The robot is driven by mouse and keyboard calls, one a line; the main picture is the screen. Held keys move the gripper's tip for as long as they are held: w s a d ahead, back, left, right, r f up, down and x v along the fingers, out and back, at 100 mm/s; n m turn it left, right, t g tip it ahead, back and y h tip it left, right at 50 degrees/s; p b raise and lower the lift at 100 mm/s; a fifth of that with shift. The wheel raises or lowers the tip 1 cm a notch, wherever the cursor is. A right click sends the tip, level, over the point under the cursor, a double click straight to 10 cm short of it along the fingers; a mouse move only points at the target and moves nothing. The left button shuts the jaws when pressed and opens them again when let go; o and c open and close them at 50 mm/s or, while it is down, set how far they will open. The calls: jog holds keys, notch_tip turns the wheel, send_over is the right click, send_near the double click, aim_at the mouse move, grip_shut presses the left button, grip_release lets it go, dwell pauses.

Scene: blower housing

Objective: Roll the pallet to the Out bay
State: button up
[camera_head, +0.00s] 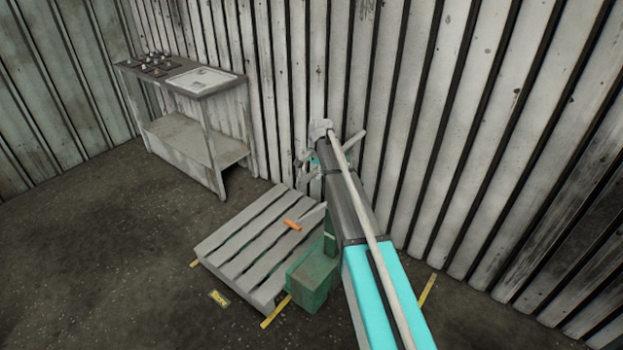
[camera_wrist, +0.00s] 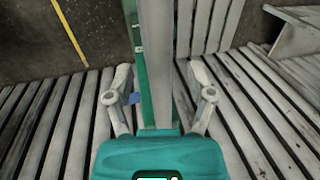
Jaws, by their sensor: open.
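The grey slatted wooden pallet (camera_head: 243,246) lies on the floor in the head view, inside yellow corner marks. A green boxy unit (camera_head: 313,277) stands against its right side, with a green upright partly hidden behind my arm. In the wrist view, slats of the pallet (camera_wrist: 210,25) show at the top. My gripper (camera_head: 333,155) is near the wall, above and beyond the pallet's right side. In the wrist view my gripper (camera_wrist: 160,95) is open, its fingers on either side of a grey and green upright (camera_wrist: 158,60). I cannot tell whether they touch it.
A small orange piece (camera_head: 292,225) lies on the pallet. A yellow label (camera_head: 219,297), unreadable, is on the floor in front. A grey bench (camera_head: 190,140) with knobs on top stands back left. The ribbed wall (camera_head: 450,130) is close behind. Floor (camera_head: 90,260) at the left is clear.

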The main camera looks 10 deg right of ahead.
jog(key=shift+w+a+f+b, duration=0.1)
jog(key=shift+f+b, duration=0.25)
jog(key=shift+f, duration=0.25)
grip_shut()
